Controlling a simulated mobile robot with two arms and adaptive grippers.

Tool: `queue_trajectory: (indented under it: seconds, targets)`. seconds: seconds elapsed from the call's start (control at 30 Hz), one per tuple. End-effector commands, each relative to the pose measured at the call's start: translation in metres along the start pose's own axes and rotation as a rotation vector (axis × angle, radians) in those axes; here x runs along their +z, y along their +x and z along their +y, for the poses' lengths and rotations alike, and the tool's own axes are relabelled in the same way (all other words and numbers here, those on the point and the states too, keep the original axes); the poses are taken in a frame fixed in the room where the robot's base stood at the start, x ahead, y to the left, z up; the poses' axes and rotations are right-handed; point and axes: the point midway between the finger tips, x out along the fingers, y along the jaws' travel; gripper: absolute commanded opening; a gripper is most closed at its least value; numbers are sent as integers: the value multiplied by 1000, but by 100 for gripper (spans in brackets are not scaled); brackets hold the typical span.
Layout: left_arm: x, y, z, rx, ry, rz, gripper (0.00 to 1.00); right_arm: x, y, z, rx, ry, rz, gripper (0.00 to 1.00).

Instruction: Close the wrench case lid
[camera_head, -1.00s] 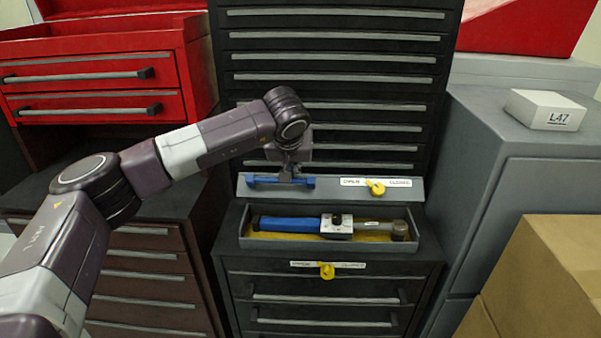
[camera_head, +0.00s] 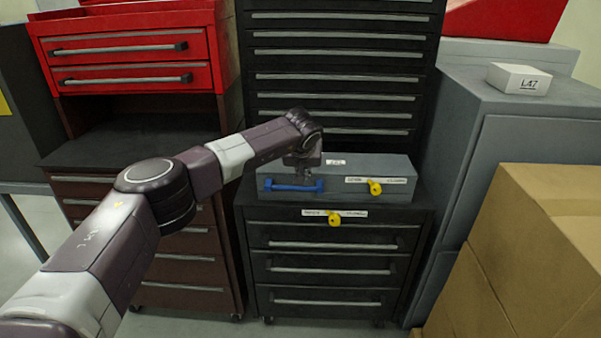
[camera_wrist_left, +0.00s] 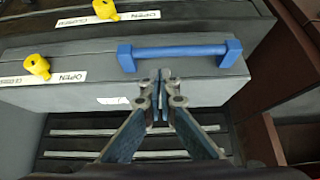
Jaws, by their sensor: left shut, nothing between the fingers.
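The grey wrench case (camera_head: 335,175) sits on the black drawer cabinet, and its lid is down over the base. Its blue bar handle (camera_head: 291,186) is on the front, left of a yellow knob (camera_head: 375,187). The wrench is hidden inside. My left gripper (camera_head: 303,174) is at the lid, by the handle. In the left wrist view the shut, empty fingers (camera_wrist_left: 162,80) are beside the blue handle (camera_wrist_left: 180,52), over the grey lid (camera_wrist_left: 80,95). I cannot tell whether they touch it. My right gripper is not in view.
The black cabinet (camera_head: 330,270) has its own yellow knob (camera_head: 335,218). A taller drawer stack (camera_head: 340,95) stands behind. A red tool chest (camera_head: 130,60) is at the left. A grey cabinet (camera_head: 535,140) and cardboard boxes (camera_head: 540,260) flank the right.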

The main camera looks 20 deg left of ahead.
Motion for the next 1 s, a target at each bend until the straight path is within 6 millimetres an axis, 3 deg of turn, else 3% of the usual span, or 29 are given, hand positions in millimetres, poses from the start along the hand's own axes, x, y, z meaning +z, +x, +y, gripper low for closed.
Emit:
queue_trajectory:
  seconds: [0.17, 0.7, 0.87, 1.0]
  targets:
    - [0, 6, 1, 0, 1, -1, 0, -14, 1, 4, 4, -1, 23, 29]
    - [-1, 6, 1, 0, 1, -1, 0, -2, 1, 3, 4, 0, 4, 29]
    - [-2, -5, 1, 1, 0, 1, 0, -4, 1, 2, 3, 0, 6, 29]
    - [-2, -25, 0, 0, 2, 2, 0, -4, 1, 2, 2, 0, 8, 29]
